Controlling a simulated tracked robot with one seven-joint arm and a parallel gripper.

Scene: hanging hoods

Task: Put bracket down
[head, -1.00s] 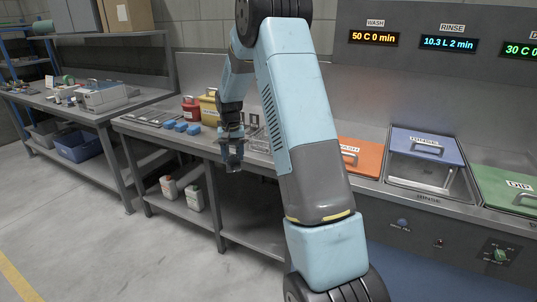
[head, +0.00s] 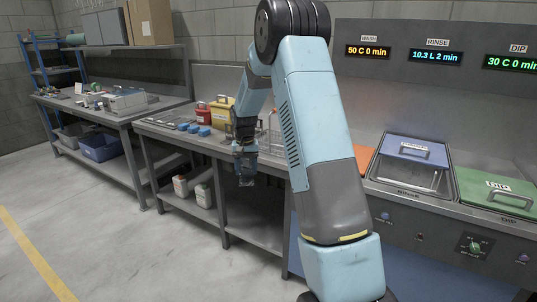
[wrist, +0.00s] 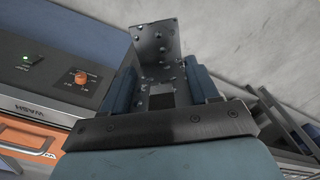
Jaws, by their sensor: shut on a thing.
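My gripper (head: 246,160) hangs in front of the steel bench (head: 180,137), around the level of its front edge. In the wrist view its blue jaws (wrist: 200,84) are shut on a dark grey metal bracket (wrist: 160,48). The bracket stands out beyond the jaws and has dots or drops on its face. In the head view the bracket shows only as a small dark shape below the gripper.
Small blue blocks (head: 204,131), a red can (head: 203,114) and a yellow container (head: 221,112) stand on the bench. White jugs (head: 181,187) sit on its lower shelf. To the right are the rinse tank (head: 407,167) and the green DIP lid (head: 497,192). The floor at left is clear.

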